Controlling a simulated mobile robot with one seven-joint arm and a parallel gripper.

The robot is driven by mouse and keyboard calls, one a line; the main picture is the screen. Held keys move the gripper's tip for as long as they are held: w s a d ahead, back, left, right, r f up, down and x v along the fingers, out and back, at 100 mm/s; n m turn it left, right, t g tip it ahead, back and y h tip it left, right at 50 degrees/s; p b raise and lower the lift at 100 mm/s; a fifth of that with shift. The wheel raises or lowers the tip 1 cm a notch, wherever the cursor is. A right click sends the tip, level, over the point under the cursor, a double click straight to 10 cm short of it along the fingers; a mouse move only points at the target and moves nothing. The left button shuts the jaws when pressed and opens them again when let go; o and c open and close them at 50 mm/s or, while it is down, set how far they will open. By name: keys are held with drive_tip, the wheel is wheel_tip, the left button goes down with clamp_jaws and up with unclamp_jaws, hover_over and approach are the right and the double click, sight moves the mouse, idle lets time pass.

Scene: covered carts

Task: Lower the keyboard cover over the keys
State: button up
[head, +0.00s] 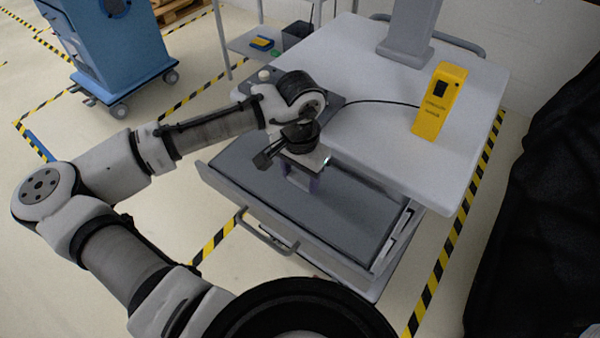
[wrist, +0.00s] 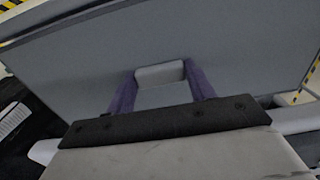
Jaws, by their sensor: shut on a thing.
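The keyboard cover (head: 335,213) is a flat dark grey panel over the pulled-out tray at the front of the white cart. It also fills much of the wrist view (wrist: 235,50). My gripper (head: 301,183) is over the cover, just in front of the worktop edge. In the wrist view its purple fingers (wrist: 161,88) are shut on a light grey grip tab (wrist: 160,73) on the cover. The keys are not clearly seen in the head view. I cannot tell how far the cover is tilted.
The cart's worktop (head: 370,140) overhangs the back of the tray and carries a yellow device (head: 440,101) with a cable. A front handle (head: 265,233) sticks out below the tray. A blue cart (head: 110,45) stands at the back left and dark draped cloth (head: 545,210) at the right.

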drive_tip(key=shift+f, duration=0.35)
drive_tip(key=shift+w+d+p, duration=0.15)
drive_tip(key=shift+w+d, duration=0.4)
drive_tip(key=shift+w, duration=0.2)
drive_tip(key=shift+w+d+p, duration=0.15)
drive_tip(key=shift+w+d, duration=0.4)
drive_tip(key=shift+w, duration=0.15)
drive_tip(key=shift+f+b, duration=0.55)
drive_tip(key=shift+f, duration=0.3)
drive_tip(key=o, duration=1.1)
wheel_tip(320, 180, up, 14)
drive_tip(key=b, duration=0.1)
drive_tip(key=shift+b, duration=0.3)
